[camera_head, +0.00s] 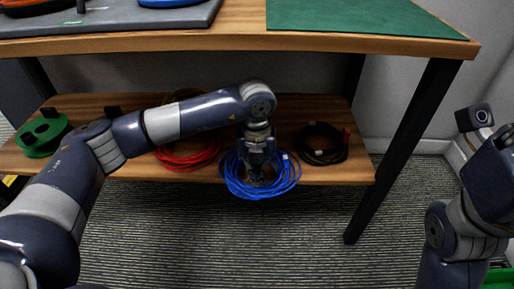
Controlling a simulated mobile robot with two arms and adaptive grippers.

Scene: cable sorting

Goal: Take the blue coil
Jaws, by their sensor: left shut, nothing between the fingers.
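The blue coil (235,183) lies on the lower wooden shelf at its front edge, and part of it hangs slightly over the edge. My left gripper (258,180) points down over the middle of the coil, inside its ring of loops. Its fingers are shut with nothing between them. The arm comes in from the left across the shelf and hides the back part of the coil. My right arm shows at the right edge, but its gripper is not visible.
A red coil (190,162) lies left of the blue one and a black coil (320,158) lies right of it. A green spool (42,135) stands at the shelf's left end. The tabletop above (240,40) overhangs the shelf, and a dark table leg (400,150) stands at right.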

